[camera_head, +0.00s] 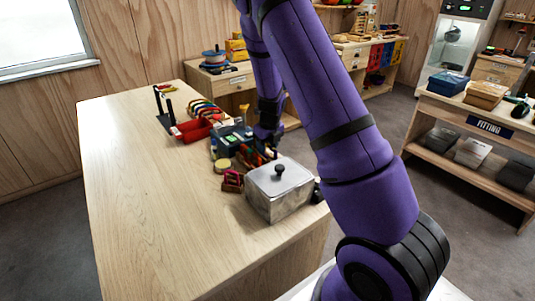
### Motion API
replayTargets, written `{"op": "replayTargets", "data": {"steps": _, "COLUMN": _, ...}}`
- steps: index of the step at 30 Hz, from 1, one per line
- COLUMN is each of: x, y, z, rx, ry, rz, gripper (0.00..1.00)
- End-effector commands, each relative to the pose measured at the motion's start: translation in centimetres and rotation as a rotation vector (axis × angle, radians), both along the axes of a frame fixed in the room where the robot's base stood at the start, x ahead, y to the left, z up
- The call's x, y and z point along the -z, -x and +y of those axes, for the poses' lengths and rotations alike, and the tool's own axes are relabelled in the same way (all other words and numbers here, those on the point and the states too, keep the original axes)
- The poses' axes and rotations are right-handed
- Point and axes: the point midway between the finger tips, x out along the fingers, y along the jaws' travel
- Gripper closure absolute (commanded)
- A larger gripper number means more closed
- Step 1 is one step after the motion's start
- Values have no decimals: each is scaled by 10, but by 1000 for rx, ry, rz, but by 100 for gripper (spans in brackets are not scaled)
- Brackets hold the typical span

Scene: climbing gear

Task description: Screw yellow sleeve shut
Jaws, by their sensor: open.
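My arm reaches over the table, and my black gripper (268,145) points down at the table's right side. It is open, but its fingertips are small and partly hidden by the objects around them. Several small coloured pieces (249,156), some red and orange, stand close to the gripper on its left; they may be climbing clips. I cannot pick out a yellow sleeve or tell whether one is open or shut. I cannot tell whether the gripper touches any piece.
A grey metal box with a knobbed lid (279,187) stands in front of the gripper. A dark red item (232,182) and a tan round item (222,166) lie left of it. A red tray (192,131) is farther back. The wooden table (135,190) is clear on the left.

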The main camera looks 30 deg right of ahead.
Motion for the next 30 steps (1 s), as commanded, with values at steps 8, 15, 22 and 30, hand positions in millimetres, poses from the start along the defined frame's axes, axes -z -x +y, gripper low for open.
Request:
{"op": "replayTargets", "data": {"steps": 8, "x": 0, "y": 0, "z": -5, "rx": 0, "ry": 1, "rz": 0, "gripper": 53}}
{"op": "replayTargets", "data": {"steps": 15, "x": 0, "y": 0, "z": -9, "rx": 1, "ry": 1, "rz": 0, "gripper": 53}}
{"op": "replayTargets", "data": {"steps": 22, "x": 0, "y": 0, "z": -12, "rx": 1, "ry": 1, "rz": 0, "gripper": 53}}
{"op": "replayTargets", "data": {"steps": 30, "x": 0, "y": 0, "z": -17, "rx": 1, "ry": 0, "rz": 0, "gripper": 53}}
